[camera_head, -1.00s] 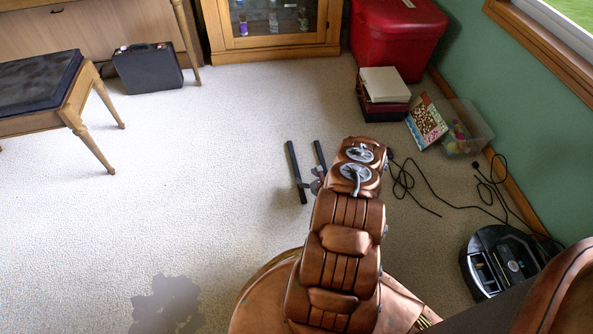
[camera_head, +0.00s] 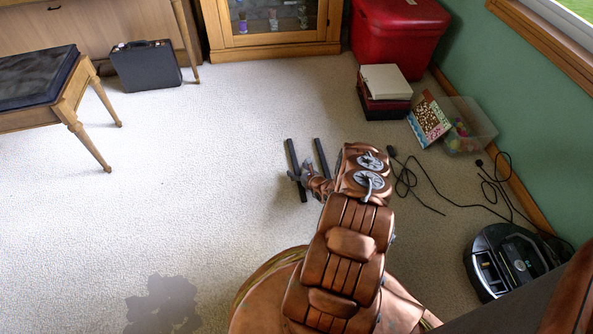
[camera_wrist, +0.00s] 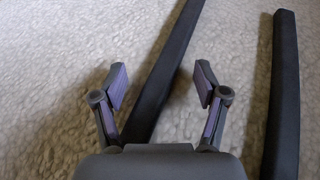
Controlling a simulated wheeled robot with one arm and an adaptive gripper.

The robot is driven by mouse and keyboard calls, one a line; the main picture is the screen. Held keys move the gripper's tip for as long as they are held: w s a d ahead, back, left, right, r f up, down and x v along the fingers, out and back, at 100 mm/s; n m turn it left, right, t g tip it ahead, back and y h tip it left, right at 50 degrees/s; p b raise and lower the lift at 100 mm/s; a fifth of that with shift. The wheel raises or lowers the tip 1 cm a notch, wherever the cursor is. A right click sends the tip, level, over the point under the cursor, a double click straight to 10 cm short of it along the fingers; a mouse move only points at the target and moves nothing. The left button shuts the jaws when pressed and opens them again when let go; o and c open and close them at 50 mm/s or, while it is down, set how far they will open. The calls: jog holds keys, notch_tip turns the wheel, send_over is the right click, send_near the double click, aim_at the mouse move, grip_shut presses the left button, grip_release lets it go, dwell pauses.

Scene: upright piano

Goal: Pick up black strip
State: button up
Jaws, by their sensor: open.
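Two dark strips lie roughly parallel on the pale carpet. The left black strip (camera_head: 290,152) also shows in the wrist view (camera_wrist: 165,70), running at a slant between my fingers. The right black strip (camera_head: 321,158) lies apart from it and shows at the right of the wrist view (camera_wrist: 283,90), outside my fingers. My gripper (camera_head: 297,175) is over the left strip and hides part of it. In the wrist view my gripper (camera_wrist: 161,84) has its two purple-padded fingers spread apart, with nothing clamped between them. Its height above the strip is hard to tell.
A black case (camera_head: 147,68) and bench (camera_head: 40,95) are at left. Carpet left of the strips is clear.

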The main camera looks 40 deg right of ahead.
jog(key=shift+w, duration=0.15)
jog(key=shift+c, duration=0.2)
jog(key=c, duration=1.3)
